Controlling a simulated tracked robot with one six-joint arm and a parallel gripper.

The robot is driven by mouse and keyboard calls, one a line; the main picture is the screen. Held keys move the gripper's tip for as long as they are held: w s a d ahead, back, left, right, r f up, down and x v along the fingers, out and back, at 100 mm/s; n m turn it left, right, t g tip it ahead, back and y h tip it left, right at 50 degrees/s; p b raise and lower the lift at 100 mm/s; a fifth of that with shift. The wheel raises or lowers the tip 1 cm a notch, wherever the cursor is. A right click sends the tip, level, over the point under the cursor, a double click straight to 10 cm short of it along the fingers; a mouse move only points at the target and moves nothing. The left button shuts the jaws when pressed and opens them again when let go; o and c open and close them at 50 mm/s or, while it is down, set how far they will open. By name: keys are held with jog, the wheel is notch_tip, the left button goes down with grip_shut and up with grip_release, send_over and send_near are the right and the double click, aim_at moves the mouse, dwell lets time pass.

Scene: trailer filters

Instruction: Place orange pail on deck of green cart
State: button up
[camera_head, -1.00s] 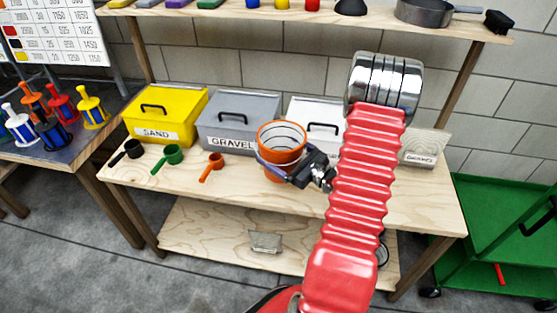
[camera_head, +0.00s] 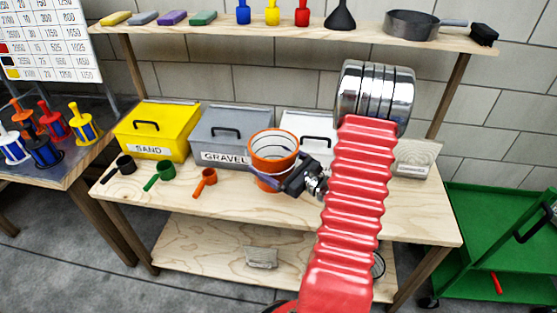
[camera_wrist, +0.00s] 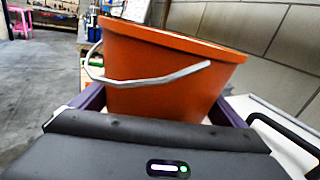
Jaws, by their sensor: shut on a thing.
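The orange pail (camera_head: 273,146) is upright over the front part of the wooden bench, in front of the gravel bin. My gripper (camera_head: 268,178) is shut on the pail, with its dark fingers around the pail's sides. In the wrist view the pail (camera_wrist: 165,70) fills the middle between the purple fingers, its wire handle hanging across the near side. I cannot tell whether its base touches the bench. The green cart (camera_head: 490,222) stands on the floor at the far right, partly cut off by the frame edge; its upper deck looks bare in the visible part.
A yellow sand bin (camera_head: 158,128), a grey gravel bin (camera_head: 232,135) and a white bin (camera_head: 308,125) line the bench's back. Several scoops, including a green one (camera_head: 160,176), lie left of the pail. A red-handled thing (camera_head: 496,283) is on the cart's lower shelf.

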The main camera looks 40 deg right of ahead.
jog(key=w+a+f+n+g+y, duration=0.1)
jog(key=w+a+f+n+y, duration=0.1)
jog(key=a, duration=1.4)
jog(key=w+a+f+n+g+y, duration=0.1)
jog(key=w+a+f+y, duration=0.3)
jog(key=a, duration=1.1)
notch_tip(320, 180, down, 2)
jog(key=shift+w+a+f+n, duration=0.1)
jog(key=shift+w+a+n, duration=0.35)
jog(key=shift+n, duration=0.15)
